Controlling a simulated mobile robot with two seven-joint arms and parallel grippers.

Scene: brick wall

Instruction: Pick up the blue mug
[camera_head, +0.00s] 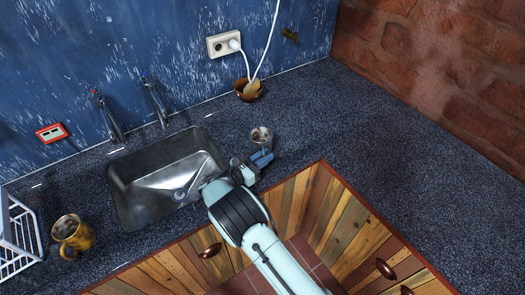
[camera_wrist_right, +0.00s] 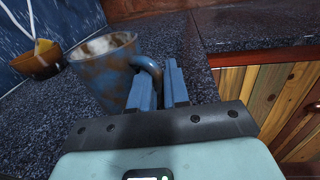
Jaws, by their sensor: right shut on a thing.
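The blue mug (camera_head: 261,137) stands upright by the right side of the sink in the head view. In the right wrist view the mug (camera_wrist_right: 104,75) is worn blue with brown patches, and its handle points toward my fingers. My right gripper (camera_head: 258,161) is at the near side of the mug. In the right wrist view the blue fingers of this gripper (camera_wrist_right: 174,82) are closed on the mug's handle. I cannot tell whether the mug's base touches the counter. My left gripper is not in view.
A metal sink (camera_head: 125,187) with two taps is left of the mug. A brown bowl (camera_head: 240,95) stands behind it near a wall socket (camera_head: 222,44). A yellow mug (camera_head: 78,236) and a white rack (camera_head: 17,235) are at far left. The dark counter (camera_head: 400,165) is clear at right.

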